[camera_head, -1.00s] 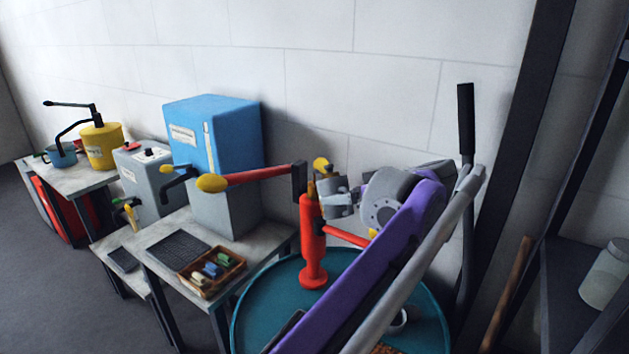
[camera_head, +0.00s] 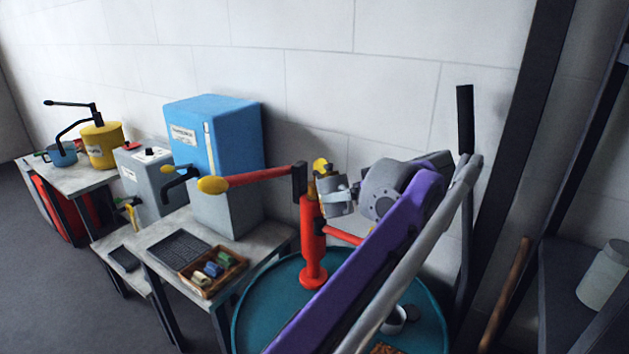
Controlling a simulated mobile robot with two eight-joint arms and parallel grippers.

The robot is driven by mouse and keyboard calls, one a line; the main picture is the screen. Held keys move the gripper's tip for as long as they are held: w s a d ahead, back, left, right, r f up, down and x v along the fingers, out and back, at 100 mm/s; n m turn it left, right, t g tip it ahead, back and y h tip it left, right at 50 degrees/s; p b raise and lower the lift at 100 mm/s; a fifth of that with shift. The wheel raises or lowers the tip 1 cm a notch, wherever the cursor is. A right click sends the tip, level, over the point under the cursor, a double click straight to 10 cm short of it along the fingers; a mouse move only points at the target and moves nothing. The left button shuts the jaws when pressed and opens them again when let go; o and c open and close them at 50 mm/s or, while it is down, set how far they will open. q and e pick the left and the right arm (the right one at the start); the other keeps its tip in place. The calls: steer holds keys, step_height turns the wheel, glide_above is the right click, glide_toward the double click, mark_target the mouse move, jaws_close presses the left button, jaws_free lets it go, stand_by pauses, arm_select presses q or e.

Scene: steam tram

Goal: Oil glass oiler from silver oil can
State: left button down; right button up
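One arm of mine, with a purple link, rises from the bottom edge and bends back left at a grey wrist. At its end is a small silvery grey cylindrical piece (camera_head: 336,197), close against the brass top of a red upright pump (camera_head: 313,255). I cannot tell whether this piece is the silver oil can or part of my gripper. My fingertips cannot be made out there. A yellow piece (camera_head: 321,165) shows just above it. I cannot identify the glass oiler with certainty. My other gripper is not in view.
The pump stands on a round teal top (camera_head: 262,310), with a small cup (camera_head: 393,321) on it. The pump's red lever reaches left in front of a blue dispenser (camera_head: 214,135). A wooden tray (camera_head: 203,290) lies on the bench. A pale jar (camera_head: 605,275) stands at right.

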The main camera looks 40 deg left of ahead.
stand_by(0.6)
arm_select(q)
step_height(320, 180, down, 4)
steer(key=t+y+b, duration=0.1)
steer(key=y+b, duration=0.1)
steer(key=b, duration=0.2)
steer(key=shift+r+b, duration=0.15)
steer(key=shift+b, duration=0.15)
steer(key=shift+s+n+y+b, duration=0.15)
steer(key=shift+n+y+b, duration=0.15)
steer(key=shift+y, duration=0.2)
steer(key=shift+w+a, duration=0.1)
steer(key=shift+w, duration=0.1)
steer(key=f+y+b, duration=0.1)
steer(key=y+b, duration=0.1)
steer(key=b, duration=0.1)
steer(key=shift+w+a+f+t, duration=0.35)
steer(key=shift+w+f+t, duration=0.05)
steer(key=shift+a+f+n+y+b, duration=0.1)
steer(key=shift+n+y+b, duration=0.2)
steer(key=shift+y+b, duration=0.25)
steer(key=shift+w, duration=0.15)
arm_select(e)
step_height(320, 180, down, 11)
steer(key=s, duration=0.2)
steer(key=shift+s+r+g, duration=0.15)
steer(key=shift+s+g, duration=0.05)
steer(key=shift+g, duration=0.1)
